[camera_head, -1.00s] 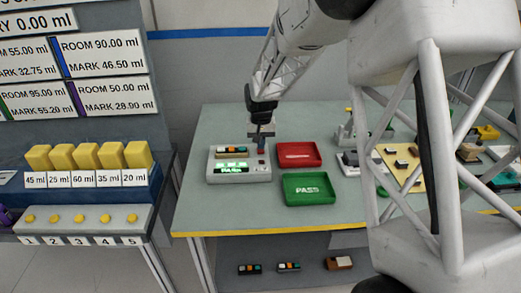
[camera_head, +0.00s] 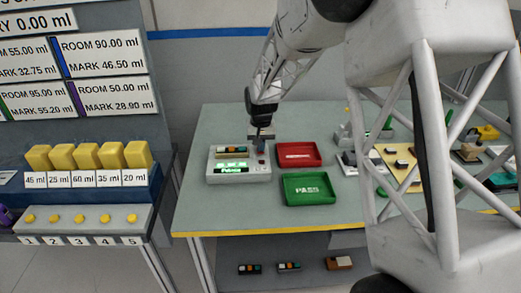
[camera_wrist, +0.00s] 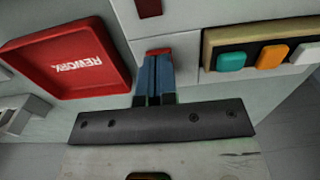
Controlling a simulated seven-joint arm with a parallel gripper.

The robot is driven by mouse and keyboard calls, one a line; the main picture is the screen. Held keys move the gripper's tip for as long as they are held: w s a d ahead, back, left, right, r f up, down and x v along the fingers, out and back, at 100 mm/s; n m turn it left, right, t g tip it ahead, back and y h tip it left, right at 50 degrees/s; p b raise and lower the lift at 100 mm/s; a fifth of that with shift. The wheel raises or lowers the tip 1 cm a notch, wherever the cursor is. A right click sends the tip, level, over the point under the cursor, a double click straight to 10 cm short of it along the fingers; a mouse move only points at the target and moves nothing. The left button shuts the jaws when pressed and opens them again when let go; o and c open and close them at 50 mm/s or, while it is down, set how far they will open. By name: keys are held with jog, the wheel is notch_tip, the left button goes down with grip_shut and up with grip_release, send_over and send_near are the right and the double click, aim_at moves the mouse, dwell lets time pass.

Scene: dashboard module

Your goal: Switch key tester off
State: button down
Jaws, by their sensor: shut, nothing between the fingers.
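The key tester (camera_head: 240,173) is a pale box at the left of the bench, with a lit green display (camera_head: 232,167). A small module with coloured buttons (camera_head: 232,149) sits along its back; it also shows in the wrist view (camera_wrist: 265,55). My gripper (camera_head: 261,150) points down over the tester's right end. In the wrist view my blue-grey fingers (camera_wrist: 157,65) are together and empty. A small red part (camera_wrist: 158,51) shows right at their tips, mostly covered by them. I cannot tell whether they touch it.
A red tray (camera_head: 298,163) marked REWORK in the wrist view and a green tray (camera_head: 311,202) are right of the tester. Parts crowd the bench further right. A dispenser station (camera_head: 90,190) stands left. The bench front (camera_head: 225,212) is clear.

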jog(key=shift+f, duration=0.35)
dwell(0.3)
jog(key=shift+r, duration=3.5)
jog(key=shift+s+r, duration=0.1)
